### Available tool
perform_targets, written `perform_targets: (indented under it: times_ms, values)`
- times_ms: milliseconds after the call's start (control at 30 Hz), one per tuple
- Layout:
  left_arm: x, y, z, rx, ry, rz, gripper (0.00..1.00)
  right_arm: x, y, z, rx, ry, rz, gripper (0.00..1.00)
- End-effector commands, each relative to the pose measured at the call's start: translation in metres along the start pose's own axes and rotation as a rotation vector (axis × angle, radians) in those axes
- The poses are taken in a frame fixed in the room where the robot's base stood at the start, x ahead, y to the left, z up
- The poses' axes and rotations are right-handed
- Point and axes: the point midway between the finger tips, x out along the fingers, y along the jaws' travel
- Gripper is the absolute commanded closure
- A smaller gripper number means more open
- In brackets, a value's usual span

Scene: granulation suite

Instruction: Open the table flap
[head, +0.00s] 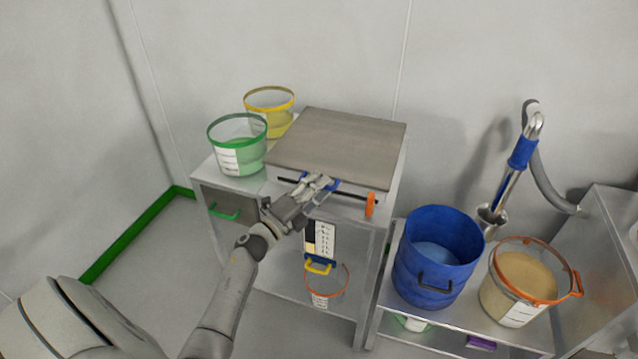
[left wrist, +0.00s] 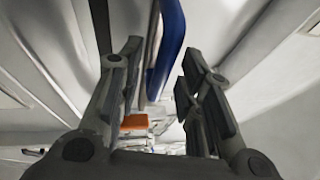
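The table flap (head: 335,142) is a flat grey-brown panel lying level on top of the metal table. A blue handle (head: 334,184) sits at its front edge, partly hidden by my gripper. My left gripper (head: 320,182) is at this handle, reaching in from the front left. In the left wrist view my left gripper (left wrist: 160,75) has its fingers spread, with the blue handle (left wrist: 169,40) in the gap between them. I see space on both sides of the bar, so it is not clamped. My right gripper is not in view.
A dark rod with an orange end (head: 370,204) lies along the table front. A green-rimmed bucket (head: 238,150) and a yellow-rimmed bucket (head: 270,105) stand left of the flap. A blue bucket (head: 432,262) and an orange-rimmed bucket (head: 522,285) stand on the right-hand table.

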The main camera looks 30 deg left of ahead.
Motion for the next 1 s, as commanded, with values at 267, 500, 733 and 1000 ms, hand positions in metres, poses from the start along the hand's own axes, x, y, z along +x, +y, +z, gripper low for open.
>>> perform_targets:
  times_ms: [267,500,733,1000]
  values:
    - [0.0082,0.0003,-0.0003,-0.001,0.0,0.0,0.67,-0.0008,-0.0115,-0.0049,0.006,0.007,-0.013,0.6]
    - [0.0079,0.0002,-0.0003,-0.001,0.0,0.0,0.81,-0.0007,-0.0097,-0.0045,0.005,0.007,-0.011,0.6]
    - [0.0079,-0.0002,-0.0001,0.0,0.0,0.0,1.0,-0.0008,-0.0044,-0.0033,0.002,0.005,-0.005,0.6]
    - [0.0084,-0.0031,0.0009,0.004,0.0,0.001,1.0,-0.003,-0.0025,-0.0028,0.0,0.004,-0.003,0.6]
